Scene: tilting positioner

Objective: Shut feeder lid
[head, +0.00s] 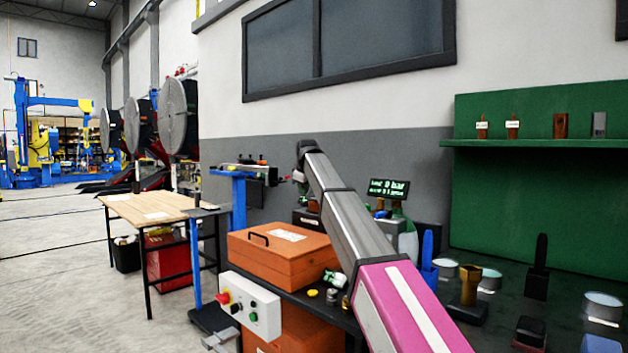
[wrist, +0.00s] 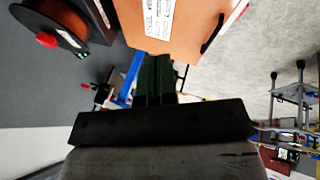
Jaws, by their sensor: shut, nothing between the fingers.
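An orange box (head: 280,262) with a dark handle and a white label on top sits on the dark bench in the head view; I take it for the feeder. Its top looks flat and down there, but I cannot tell whether it is fully shut. In the wrist view an orange panel (wrist: 182,22) with the label and handle shows beyond my fingers. My gripper (wrist: 154,62) is shut and empty, with its fingertips appearing close to the panel's edge; contact cannot be told. In the head view my arm hides part of the bench, and the fingers cannot be made out.
A dark spool with a red hub (wrist: 48,38) is at upper left in the wrist view. A white control box (head: 249,304) is in front of the orange box. Cups and tools stand to the right. A wooden table (head: 150,206) is at left, with open floor beside it.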

